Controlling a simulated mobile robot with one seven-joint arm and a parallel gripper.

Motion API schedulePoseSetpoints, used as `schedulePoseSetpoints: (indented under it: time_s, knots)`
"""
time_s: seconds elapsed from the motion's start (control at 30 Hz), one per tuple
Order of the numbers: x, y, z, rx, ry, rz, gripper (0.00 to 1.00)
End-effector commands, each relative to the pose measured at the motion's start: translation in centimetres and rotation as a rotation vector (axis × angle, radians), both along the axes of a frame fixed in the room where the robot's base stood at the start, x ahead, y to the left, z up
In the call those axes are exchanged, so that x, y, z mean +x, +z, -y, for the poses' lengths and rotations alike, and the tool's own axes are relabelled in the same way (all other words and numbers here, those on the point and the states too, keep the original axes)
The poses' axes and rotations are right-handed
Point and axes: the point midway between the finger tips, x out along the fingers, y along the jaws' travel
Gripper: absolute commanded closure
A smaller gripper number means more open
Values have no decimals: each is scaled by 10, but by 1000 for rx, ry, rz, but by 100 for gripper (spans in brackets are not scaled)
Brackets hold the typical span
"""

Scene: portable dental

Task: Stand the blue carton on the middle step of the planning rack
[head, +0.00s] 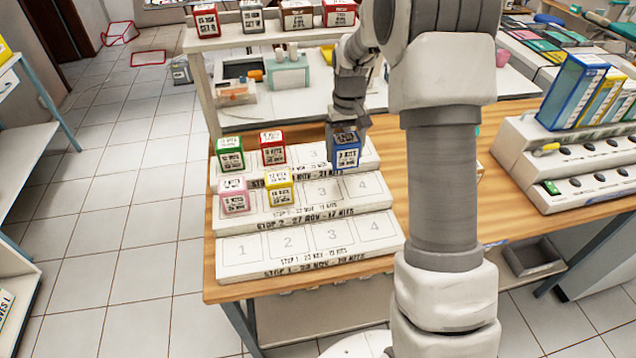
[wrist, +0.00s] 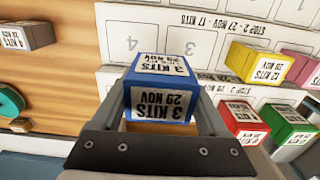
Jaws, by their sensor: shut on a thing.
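The blue carton (head: 345,150), with a white label reading 3 KITS 29 NOV, is between the jaws of my gripper (head: 348,128). It is upright at the right end of the planning rack's back step, beside the bare slot 3. It also shows in the wrist view (wrist: 160,88), between both fingers (wrist: 165,105). I cannot tell whether its base touches the step. The middle step (head: 335,212) of the white planning rack has bare slots 3 and 4, which also show in the wrist view (wrist: 155,42).
A pink carton (head: 233,195) and a yellow carton (head: 278,189) stand on the middle step's left half. Green (head: 230,153) and red (head: 272,148) cartons stand on the back step. The front step (head: 305,238) is bare. A binder rack (head: 570,165) stands to the right.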

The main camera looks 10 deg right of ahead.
Motion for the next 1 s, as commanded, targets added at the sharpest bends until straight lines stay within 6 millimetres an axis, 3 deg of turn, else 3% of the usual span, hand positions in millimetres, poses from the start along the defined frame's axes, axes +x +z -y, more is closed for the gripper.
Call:
schedulePoseSetpoints:
  time_s: [0.1, 0.3, 0.47, 0.7, 1.0]
  knots:
    - [-8, -16, -27, 0, 4, -2, 80]
    - [-15, -32, -52, -1, 1, -1, 80]
    - [-16, -40, -56, -1, 0, -2, 80]
    - [-16, -73, -55, -1, 0, -3, 80]
    - [-15, -76, -55, -1, -1, 0, 80]
